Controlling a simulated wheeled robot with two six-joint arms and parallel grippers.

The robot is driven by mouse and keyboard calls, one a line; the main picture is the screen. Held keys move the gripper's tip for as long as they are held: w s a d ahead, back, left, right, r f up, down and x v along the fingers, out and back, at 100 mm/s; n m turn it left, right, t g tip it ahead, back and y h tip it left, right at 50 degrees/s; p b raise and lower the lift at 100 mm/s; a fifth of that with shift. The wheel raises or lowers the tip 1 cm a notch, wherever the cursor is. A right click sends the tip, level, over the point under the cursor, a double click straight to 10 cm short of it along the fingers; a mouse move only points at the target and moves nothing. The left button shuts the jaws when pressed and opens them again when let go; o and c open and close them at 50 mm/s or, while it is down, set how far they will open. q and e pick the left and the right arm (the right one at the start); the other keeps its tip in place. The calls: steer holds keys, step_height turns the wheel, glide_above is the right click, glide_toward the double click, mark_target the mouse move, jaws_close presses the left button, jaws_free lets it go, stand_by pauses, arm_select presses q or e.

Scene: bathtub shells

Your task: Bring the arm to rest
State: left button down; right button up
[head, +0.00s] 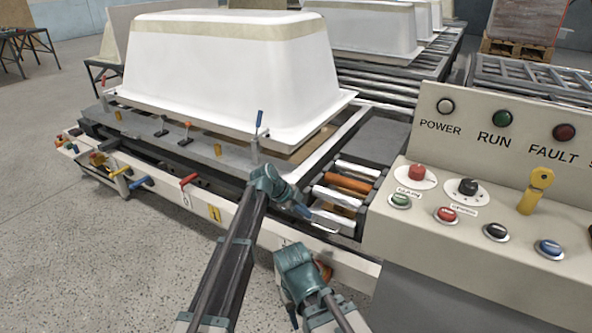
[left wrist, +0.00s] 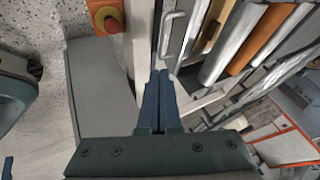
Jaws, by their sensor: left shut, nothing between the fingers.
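My left gripper (head: 303,211) is at the front rail of the roller line in the head view, just left of the rollers. Its two blue fingers, also in the left wrist view (left wrist: 160,85), are together with nothing between them. They point toward a metal handle (left wrist: 172,35) and look close to it; contact cannot be told. Another teal arm part of mine stands lower in the head view, with a thin blue piece below it. That may belong to my right gripper, whose jaws cannot be made out.
White and orange rollers (head: 345,188) lie right of the left gripper. A control panel (head: 470,190) with buttons fills the right side. A white tub shell (head: 230,75) stands on the line behind. The floor (head: 90,260) at left is clear.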

arm_select(q)
steer(key=s+a+f+n+g+y, duration=0.15)
steer(key=s+a+n+y, duration=0.25)
steer(key=s+a+n, duration=0.95)
steer(key=s+a+f+n+y, duration=0.3)
steer(key=s+a+n, duration=0.7)
steer(key=s+a, duration=0.5)
steer(key=s+d+m+y, duration=0.1)
steer(key=s+d+m, duration=0.4)
steer(key=d, duration=0.7)
step_height(320, 180, up, 29)
steer(key=n+p, duration=0.1)
steer(key=p, duration=2.8)
steer(key=shift+s+g, duration=0.35)
steer(key=shift+s, duration=0.05)
steer(key=shift+r+n, duration=0.1)
steer(key=shift+n, duration=0.15)
